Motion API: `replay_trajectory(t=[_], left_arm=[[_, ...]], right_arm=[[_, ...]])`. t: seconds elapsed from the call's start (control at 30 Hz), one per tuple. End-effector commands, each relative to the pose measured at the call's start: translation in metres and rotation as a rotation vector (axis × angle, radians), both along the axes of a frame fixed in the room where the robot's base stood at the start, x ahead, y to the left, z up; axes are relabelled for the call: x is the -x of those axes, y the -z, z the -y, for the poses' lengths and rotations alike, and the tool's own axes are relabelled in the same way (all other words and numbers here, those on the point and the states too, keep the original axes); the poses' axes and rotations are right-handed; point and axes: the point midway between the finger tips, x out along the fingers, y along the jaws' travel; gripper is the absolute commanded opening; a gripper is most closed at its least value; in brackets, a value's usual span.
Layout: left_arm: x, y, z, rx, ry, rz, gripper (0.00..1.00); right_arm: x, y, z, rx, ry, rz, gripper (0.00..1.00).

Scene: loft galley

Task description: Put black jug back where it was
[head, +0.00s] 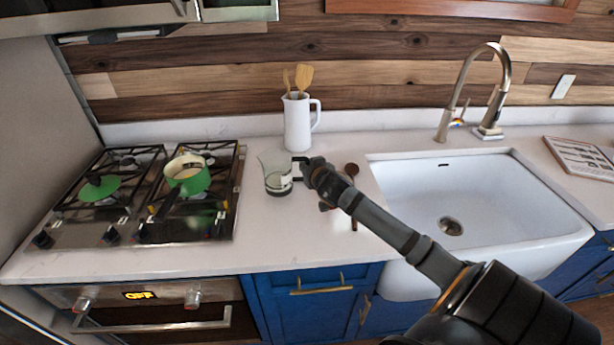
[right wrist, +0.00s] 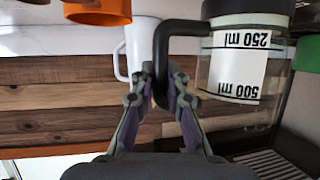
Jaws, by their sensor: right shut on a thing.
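The black jug (head: 275,178) is a clear measuring jug with a black handle, in the gap between the stove and the sink. In the right wrist view the jug (right wrist: 236,68) appears inverted, with a white label marked 250 ml and 500 ml and a black part at the top of the picture. My right gripper (head: 303,170) is at the jug's right side. Its fingers (right wrist: 165,88) are shut on the black handle. I cannot tell if the jug's base touches the counter. My left gripper is not in view.
A white pitcher (head: 298,122) with wooden utensils stands behind the jug. The stove (head: 215,215) with a green pot (head: 188,180) is left. Bare counter (head: 270,230) lies in front.

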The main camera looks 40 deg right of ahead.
Motion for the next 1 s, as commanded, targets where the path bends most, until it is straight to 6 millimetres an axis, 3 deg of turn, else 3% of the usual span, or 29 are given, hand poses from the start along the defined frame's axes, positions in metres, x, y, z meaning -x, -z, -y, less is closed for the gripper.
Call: replay_trajectory(t=[0.13, 0.33, 0.67, 0.7, 0.83, 1.0], left_arm=[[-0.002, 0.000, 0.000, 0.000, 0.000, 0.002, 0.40], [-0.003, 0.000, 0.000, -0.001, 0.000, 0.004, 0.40], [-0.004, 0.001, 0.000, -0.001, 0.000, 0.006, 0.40], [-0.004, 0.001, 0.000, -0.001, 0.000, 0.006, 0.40], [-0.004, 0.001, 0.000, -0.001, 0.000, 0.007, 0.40], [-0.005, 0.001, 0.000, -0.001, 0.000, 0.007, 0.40]], right_arm=[[-0.004, 0.006, 0.001, -0.003, 0.001, 0.000, 0.00], [-0.004, 0.035, 0.000, 0.000, 0.000, -0.001, 0.00], [-0.004, 0.038, 0.000, 0.001, 0.000, 0.001, 0.00], [-0.003, 0.039, 0.001, 0.001, 0.001, 0.000, 0.15], [-0.003, 0.038, 0.001, 0.001, 0.001, 0.000, 0.33], [-0.003, 0.038, 0.001, 0.001, 0.001, 0.000, 0.36]])
